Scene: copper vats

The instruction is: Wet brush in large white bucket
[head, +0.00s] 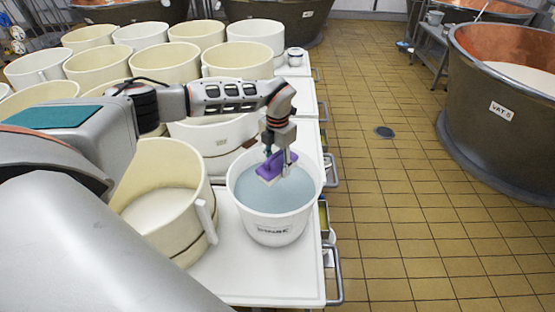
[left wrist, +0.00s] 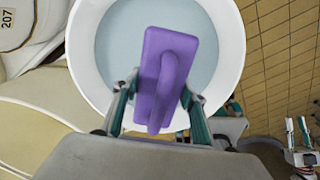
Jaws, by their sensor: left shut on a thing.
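The large white bucket (head: 275,232) stands on the white table's right side, filled with pale blue-grey liquid (head: 297,192). It also shows in the left wrist view (left wrist: 82,52). My left gripper (head: 279,158) is over the bucket's mouth, pointing down, shut on the handle of the purple brush (head: 266,168). In the left wrist view, the brush (left wrist: 180,52) lies between the two fingers, with liquid behind it. The brush's pale underside is low over the liquid; I cannot tell whether it touches. My right gripper (left wrist: 298,130) shows small at the lower right there, its fingers apart and empty.
A cream tub (head: 150,222) with pale contents stands left of the bucket. Several cream tubs (head: 165,62) crowd the table behind. A metal handle (head: 337,283) juts from the table's right edge. Tiled floor (head: 400,230) is open to the right, before a copper vat (head: 490,125).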

